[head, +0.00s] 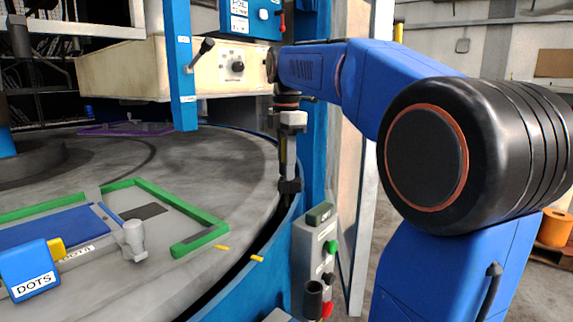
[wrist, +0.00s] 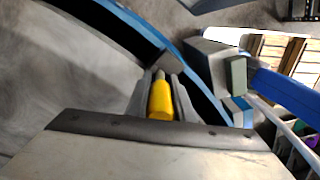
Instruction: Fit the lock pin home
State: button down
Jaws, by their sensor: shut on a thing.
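My gripper (head: 289,186) hangs pointing down at the right rim of the round grey table, beside the blue post. In the wrist view my gripper (wrist: 160,90) is shut on the lock pin (wrist: 160,101), which has a yellow grip and a grey tip between the two fingers. The tip points away from the wrist, toward the table's rim. In the head view the pin is mostly hidden by the fingers. I cannot make out a hole for the pin in either view, nor whether its tip touches anything.
The round table (head: 215,165) carries a green-framed die plate (head: 205,240) and a blue block labelled DOTS (head: 30,270). Two small yellow marks lie near the rim. A grey button box (head: 318,245) stands right of the rim. A cream box (head: 165,70) overhangs the table.

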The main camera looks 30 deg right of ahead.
jog(key=shift+f, duration=0.25)
jog(key=c, duration=1.5)
grip_release()
jog(key=shift+o, duration=0.2)
notch_tip(320, 180, up, 12)
